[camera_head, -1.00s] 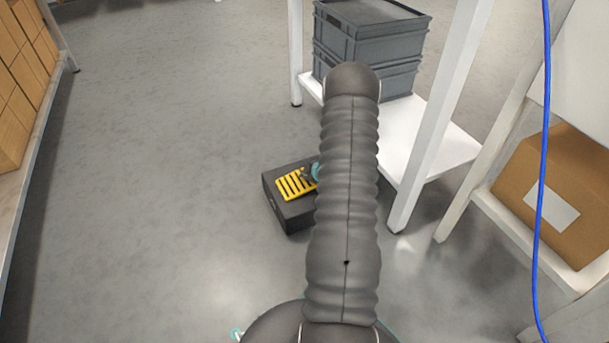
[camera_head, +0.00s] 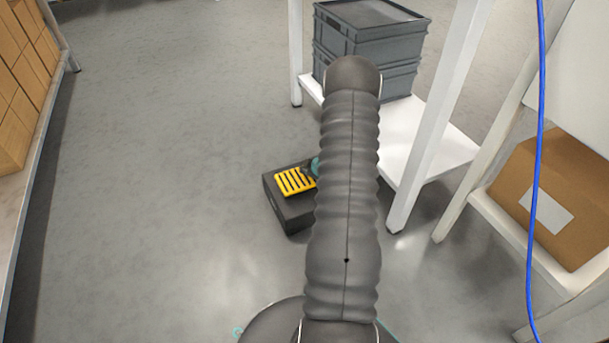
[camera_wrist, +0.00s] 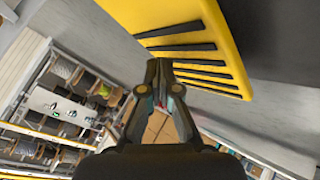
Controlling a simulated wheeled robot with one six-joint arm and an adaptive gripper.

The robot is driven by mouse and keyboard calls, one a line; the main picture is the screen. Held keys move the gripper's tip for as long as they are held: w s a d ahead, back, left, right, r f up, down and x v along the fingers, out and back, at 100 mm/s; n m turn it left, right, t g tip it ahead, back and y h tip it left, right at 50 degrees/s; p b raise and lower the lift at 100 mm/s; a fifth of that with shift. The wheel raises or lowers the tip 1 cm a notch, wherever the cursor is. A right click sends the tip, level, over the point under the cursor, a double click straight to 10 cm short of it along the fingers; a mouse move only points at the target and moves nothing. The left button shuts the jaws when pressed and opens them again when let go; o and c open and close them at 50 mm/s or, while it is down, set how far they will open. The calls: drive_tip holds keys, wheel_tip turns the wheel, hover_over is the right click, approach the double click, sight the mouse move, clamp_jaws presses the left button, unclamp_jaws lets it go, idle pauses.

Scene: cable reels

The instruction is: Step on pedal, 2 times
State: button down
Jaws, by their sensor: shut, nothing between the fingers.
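The pedal is a yellow slotted plate (camera_head: 296,181) on a dark block-shaped base (camera_head: 292,212) on the floor, just left of my arm in the head view. In the wrist view the yellow plate (camera_wrist: 185,20) fills the top, tilted, with dark slots. My gripper (camera_wrist: 160,66) is shut and empty, its fingertips close to the plate's edge in that picture. I cannot tell whether they touch it. In the head view my arm hides most of the gripper and the right part of the pedal.
A white rack (camera_head: 440,140) with stacked grey crates (camera_head: 365,50) stands right behind the pedal. A cardboard box (camera_head: 560,190) sits on a shelf at the right, with a blue cable (camera_head: 537,150) hanging in front. Open floor lies left, up to shelved boxes (camera_head: 20,80).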

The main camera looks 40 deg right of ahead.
sight(305, 177)
drive_tip(key=shift+r+p, duration=1.9)
drive_tip(key=shift+r, duration=0.65)
drive_tip(key=shift+f, duration=0.1)
